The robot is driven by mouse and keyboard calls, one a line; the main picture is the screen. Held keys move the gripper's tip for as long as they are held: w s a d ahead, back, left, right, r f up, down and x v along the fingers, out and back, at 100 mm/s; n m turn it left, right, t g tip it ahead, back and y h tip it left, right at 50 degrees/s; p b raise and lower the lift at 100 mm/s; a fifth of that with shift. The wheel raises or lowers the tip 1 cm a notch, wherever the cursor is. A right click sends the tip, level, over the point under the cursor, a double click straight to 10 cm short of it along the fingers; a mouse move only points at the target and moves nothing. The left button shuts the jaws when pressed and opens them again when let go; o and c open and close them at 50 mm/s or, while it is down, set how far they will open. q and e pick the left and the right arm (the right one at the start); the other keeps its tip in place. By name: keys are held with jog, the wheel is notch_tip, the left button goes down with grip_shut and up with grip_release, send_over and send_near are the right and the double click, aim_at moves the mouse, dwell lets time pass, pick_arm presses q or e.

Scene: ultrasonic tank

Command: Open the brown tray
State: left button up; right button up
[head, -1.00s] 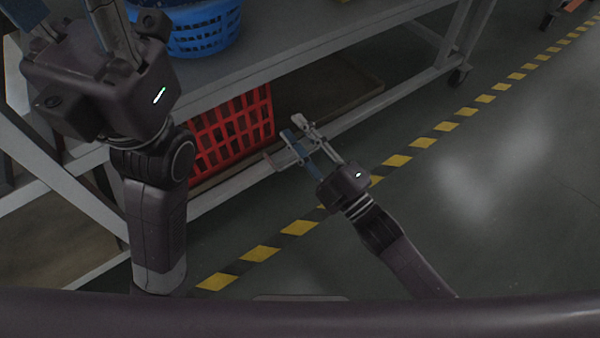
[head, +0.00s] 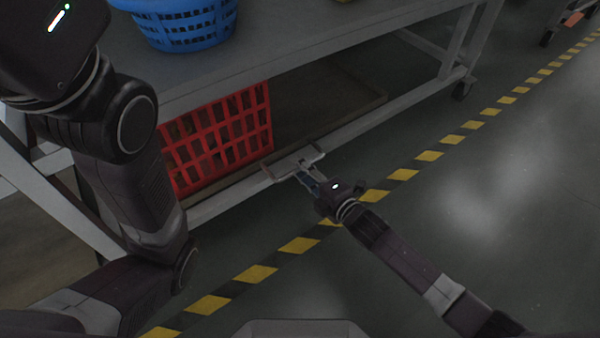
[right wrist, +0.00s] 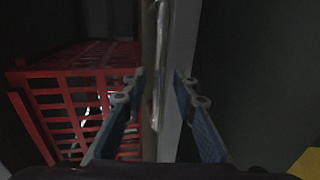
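The brown tray (head: 362,112) sits on the lower level of the grey bench, dim and partly hidden by the red basket standing in it. A pale handle (head: 318,151) stands out from its front edge. My right gripper (head: 304,165) is at this handle. In the right wrist view it is open (right wrist: 158,88), its two blue-grey fingers apart on either side of a pale upright bar; I cannot tell whether they touch it. My left gripper shows only its body (head: 55,40) at the top left; its fingers are out of frame.
The red basket (head: 222,137) is under the bench top (head: 320,42). A blue basket (head: 190,28) stands on top. A bench leg with a caster (head: 462,88) is to the right. The floor in front, crossed by yellow-black tape (head: 298,245), is clear.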

jog(key=shift+w+a, duration=0.15)
jog(key=shift+w, duration=0.05)
grip_shut()
dwell(0.4)
